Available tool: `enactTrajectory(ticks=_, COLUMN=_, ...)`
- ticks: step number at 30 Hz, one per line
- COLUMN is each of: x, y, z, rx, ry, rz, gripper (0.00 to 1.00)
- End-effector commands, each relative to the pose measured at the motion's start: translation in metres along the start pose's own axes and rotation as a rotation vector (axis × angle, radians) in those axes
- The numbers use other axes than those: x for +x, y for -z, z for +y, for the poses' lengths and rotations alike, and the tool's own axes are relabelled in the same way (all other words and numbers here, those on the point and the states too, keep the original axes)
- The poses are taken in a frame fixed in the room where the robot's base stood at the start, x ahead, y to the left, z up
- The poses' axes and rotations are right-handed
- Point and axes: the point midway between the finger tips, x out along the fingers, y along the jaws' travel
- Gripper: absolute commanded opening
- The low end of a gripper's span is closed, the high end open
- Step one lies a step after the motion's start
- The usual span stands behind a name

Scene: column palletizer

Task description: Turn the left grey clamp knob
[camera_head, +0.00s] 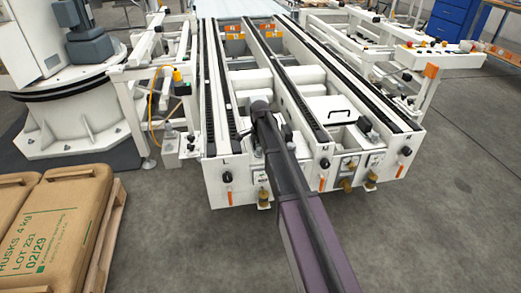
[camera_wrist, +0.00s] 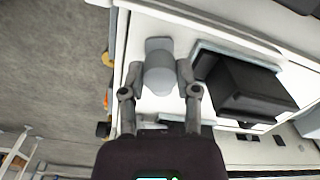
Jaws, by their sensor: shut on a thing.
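The grey clamp knob (camera_wrist: 160,75) shows in the wrist view, light grey and rounded, against the white conveyor frame (camera_wrist: 158,28). My gripper (camera_wrist: 160,76) has one finger on each side of it and is shut on it. A grey block (camera_wrist: 158,44) sits just beyond the knob. In the head view my arm reaches over the front of the conveyor, between the lanes marked L and M. There the arm hides the knob and most of my gripper.
A black block (camera_wrist: 245,90) stands close right of my right finger. Black round knobs, one of them at the L end (camera_head: 228,178), and orange levers line the conveyor front. Brown sacks (camera_head: 55,225) lie on a pallet at left. The floor at right (camera_head: 440,220) is clear.

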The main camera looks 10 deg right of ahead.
Motion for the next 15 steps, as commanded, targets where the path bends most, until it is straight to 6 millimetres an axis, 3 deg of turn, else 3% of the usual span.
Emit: enactTrajectory(ticks=15, x=0.0003, y=-0.0003, z=0.0009, rx=-0.487, ry=-0.001, rz=-0.001, gripper=0.00)
